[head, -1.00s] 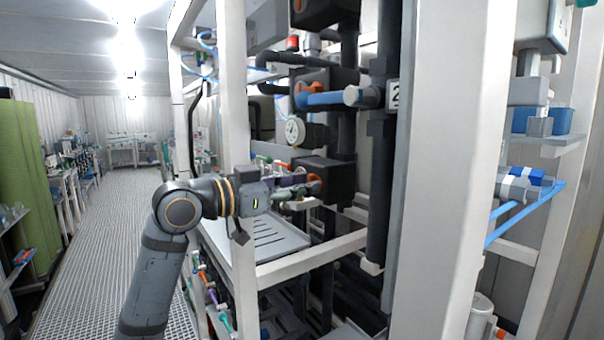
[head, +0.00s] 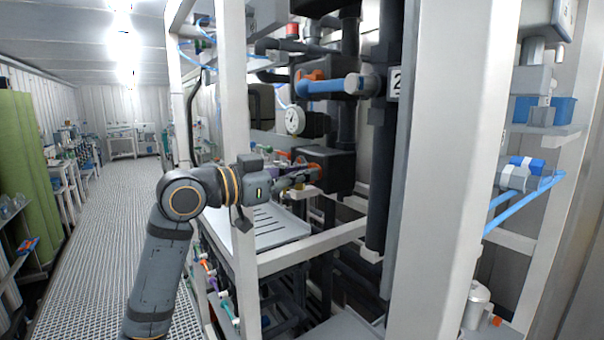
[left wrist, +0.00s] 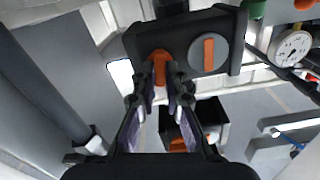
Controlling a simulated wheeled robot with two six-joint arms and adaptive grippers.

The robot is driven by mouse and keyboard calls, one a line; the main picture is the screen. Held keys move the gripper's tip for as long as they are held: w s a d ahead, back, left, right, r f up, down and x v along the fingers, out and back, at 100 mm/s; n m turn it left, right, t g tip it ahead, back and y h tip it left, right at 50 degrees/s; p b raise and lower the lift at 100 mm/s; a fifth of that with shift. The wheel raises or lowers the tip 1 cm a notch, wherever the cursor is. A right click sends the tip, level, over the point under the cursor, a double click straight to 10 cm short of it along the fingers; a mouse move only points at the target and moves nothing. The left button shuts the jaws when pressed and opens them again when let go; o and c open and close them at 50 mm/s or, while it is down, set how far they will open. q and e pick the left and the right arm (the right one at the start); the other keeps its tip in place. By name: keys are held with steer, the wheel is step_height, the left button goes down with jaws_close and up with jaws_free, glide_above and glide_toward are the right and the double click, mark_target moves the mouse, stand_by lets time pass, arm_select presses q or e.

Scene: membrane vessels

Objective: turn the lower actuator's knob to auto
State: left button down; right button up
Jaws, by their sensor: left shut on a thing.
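The lower actuator (head: 340,168) is a dark box on the black piping in the head view. It also shows at the top of the left wrist view (left wrist: 138,42), with an orange knob (left wrist: 160,58) and, beside it, a grey disc with an orange bar (left wrist: 208,52). My left gripper (left wrist: 161,78) is shut on the orange knob, a finger on each side. In the head view my left gripper (head: 308,176) reaches the actuator's front from the left; its fingers hide part of the knob. I cannot read any knob marking. My right gripper is in neither view.
White frame posts (head: 238,170) stand close to my arm, and a slotted grey tray (head: 268,228) lies below. The aisle at left is clear.

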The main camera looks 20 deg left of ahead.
arm_select(q)
steer(key=shift+s+d+f+m, duration=0.1)
steer(key=shift+m, duration=3.75)
steer(key=shift+d+f+m, duration=0.1)
steer(key=shift+m, duration=4.05)
steer(key=c, duration=1.4)
jaws_free()
steer(key=shift+a, duration=0.15)
